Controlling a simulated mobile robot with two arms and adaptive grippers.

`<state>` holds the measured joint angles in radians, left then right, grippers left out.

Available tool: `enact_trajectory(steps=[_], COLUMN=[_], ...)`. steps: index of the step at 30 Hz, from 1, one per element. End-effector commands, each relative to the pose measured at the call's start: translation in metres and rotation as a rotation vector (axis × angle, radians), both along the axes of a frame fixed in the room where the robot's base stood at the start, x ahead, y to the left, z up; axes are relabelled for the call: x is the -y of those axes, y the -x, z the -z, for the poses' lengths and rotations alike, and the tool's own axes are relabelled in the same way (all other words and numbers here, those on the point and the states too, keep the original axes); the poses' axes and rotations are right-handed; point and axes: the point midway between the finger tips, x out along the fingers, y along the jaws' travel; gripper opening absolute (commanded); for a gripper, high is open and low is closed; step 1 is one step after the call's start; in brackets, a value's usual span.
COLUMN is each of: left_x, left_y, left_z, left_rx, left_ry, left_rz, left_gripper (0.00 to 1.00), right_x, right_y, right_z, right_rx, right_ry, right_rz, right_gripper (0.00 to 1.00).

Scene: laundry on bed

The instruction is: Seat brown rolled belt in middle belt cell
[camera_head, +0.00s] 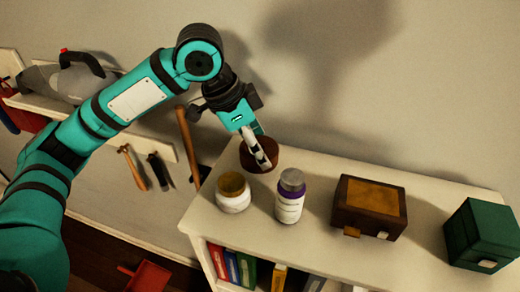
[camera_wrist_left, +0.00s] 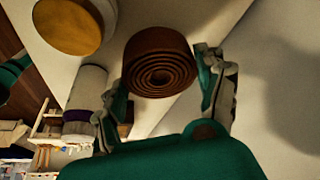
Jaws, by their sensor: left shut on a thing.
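The brown rolled belt (camera_head: 246,161) is at the back left corner of the white shelf top in the head view. Its spiral side shows in the left wrist view (camera_wrist_left: 160,68). My left gripper (camera_head: 261,156) reaches down over it and is shut on it. In the left wrist view my left gripper (camera_wrist_left: 163,82) has one finger on each side of the roll. I cannot tell whether the belt rests on the shelf or is just off it. No belt cell can be made out in either view. My right gripper is not in view.
On the shelf top (camera_head: 325,172) stand a white jar (camera_head: 233,193), a purple-banded bottle (camera_head: 290,196), a brown box (camera_head: 369,208) and a green box (camera_head: 481,235). The wall is close behind. Tools hang at left, near a red dustpan (camera_head: 149,276). Books fill the shelf below.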

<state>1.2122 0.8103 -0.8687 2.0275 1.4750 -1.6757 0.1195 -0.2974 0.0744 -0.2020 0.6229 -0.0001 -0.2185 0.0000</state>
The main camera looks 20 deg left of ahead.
Motion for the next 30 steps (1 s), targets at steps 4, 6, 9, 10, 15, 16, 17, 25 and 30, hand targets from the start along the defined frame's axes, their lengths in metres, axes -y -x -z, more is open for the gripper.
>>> enact_trajectory(steps=[4,6,9,10,15,16,17,25,30], left_x=[0.007,0.007,0.006,0.006,0.006,0.006,0.006,0.006,0.006], left_y=[-0.001,-0.001,-0.001,0.000,-0.001,-0.001,-0.001,-0.001,-0.001], left_z=[0.002,0.008,0.021,0.026,0.036,0.036,0.036,0.038,0.037], left_rx=[-0.001,-0.002,-0.003,-0.005,0.001,0.001,0.001,0.000,0.000], left_ry=[0.000,0.000,-0.001,-0.002,0.001,0.001,0.000,0.000,0.000], left_rz=[-0.002,-0.003,-0.001,-0.002,-0.001,-0.001,0.000,0.000,0.000], left_gripper=[0.35,0.35,0.35,0.35,0.35,0.35,0.35,0.86,0.96], right_x=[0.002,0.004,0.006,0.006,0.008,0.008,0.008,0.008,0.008], right_y=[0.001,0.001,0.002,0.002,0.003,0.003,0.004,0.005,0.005], right_z=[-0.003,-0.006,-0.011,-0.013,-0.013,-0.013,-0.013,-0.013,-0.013], right_rx=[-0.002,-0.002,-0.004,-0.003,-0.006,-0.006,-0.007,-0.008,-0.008], right_ry=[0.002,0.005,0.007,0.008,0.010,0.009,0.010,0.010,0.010], right_rz=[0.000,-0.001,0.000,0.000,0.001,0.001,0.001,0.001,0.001], right_gripper=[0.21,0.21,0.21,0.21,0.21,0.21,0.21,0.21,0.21])
